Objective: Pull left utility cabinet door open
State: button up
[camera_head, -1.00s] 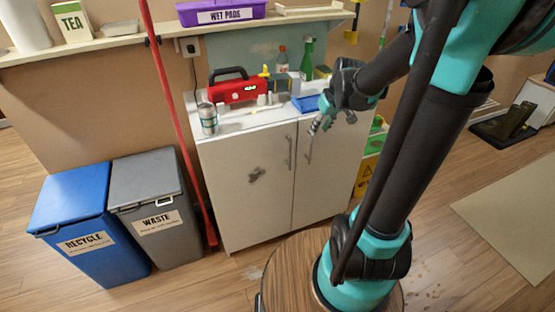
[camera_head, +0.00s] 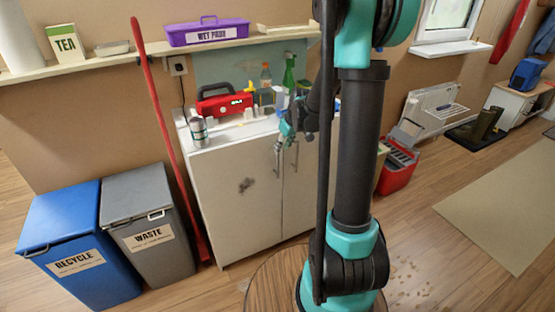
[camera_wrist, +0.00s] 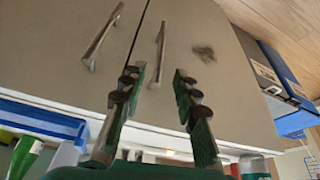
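The white utility cabinet has two shut doors. The left door (camera_head: 228,207) carries a dark smudge, and it shows at the right of the upside-down wrist view (camera_wrist: 225,85). Its upright metal handle (camera_wrist: 159,42) stands near the door seam. The right door (camera_head: 302,190) has a matching handle (camera_wrist: 102,36). My gripper (camera_wrist: 158,78) is open and empty, with the left handle lined up between its two fingers in the wrist view. Whether the fingers reach around the handle I cannot tell. In the head view my gripper (camera_head: 284,148) is at the handles and partly hides them.
On the cabinet top are a red toolbox (camera_head: 224,103), a can (camera_head: 198,131) and several bottles. A red pole (camera_head: 172,130) leans left of the cabinet. The waste bin (camera_head: 150,220) and blue recycle bin (camera_head: 75,240) stand farther left.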

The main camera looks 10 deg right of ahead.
jog(key=x, duration=0.8)
jog(key=shift+f, duration=0.35)
jog(key=shift+w, duration=0.15)
jog(key=shift+c, duration=0.4)
grip_shut()
